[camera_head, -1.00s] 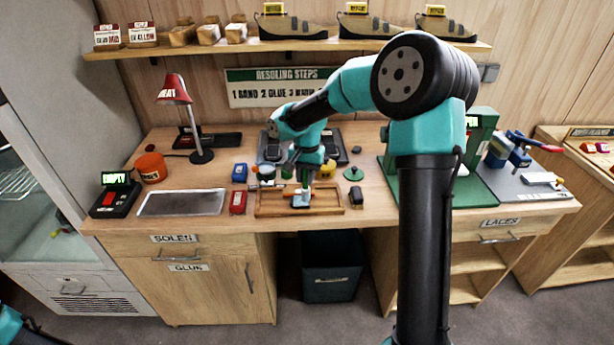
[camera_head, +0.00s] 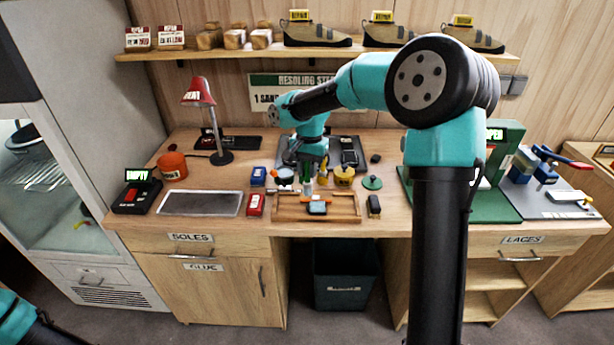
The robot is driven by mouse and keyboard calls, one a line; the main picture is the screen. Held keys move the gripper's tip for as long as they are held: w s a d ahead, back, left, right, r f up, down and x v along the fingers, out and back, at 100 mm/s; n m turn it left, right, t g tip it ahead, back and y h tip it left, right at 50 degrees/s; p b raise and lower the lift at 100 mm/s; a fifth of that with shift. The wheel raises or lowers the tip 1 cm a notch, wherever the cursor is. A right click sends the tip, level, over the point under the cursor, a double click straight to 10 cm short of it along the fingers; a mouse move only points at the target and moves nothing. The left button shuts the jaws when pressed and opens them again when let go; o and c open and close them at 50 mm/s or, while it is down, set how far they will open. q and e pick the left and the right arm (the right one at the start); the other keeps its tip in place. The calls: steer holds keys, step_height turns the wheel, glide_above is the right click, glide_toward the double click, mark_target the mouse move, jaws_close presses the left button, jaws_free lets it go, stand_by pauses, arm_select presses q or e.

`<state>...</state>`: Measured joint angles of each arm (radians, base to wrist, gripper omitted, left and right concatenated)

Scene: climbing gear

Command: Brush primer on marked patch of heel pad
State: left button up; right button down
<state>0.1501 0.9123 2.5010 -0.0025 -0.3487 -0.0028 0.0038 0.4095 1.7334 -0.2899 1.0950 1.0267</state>
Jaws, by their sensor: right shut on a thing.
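The heel pad, a small dark pad with a pale blue top (camera_head: 317,208), lies in a shallow wooden tray (camera_head: 347,217) at the front of the bench. My right gripper (camera_head: 307,177) hangs just behind the tray, to the upper left of the pad. It is shut on a slim green thing, seemingly the brush (camera_head: 306,186), and apart from the pad. The brush tip and the marked patch are too small to make out. A yellow pot (camera_head: 344,174) and a pale pot (camera_head: 285,174) stand on either side of the gripper. My left gripper is out of view.
A green lid (camera_head: 372,182) and a small black block (camera_head: 374,205) are right of the tray. A red block (camera_head: 255,206) and a blue block (camera_head: 258,176) are left. A red lamp (camera_head: 199,95) and green machine (camera_head: 507,150) stand farther out.

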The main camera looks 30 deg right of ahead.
steer(key=shift+r, duration=1.6)
steer(key=shift+a, duration=0.1)
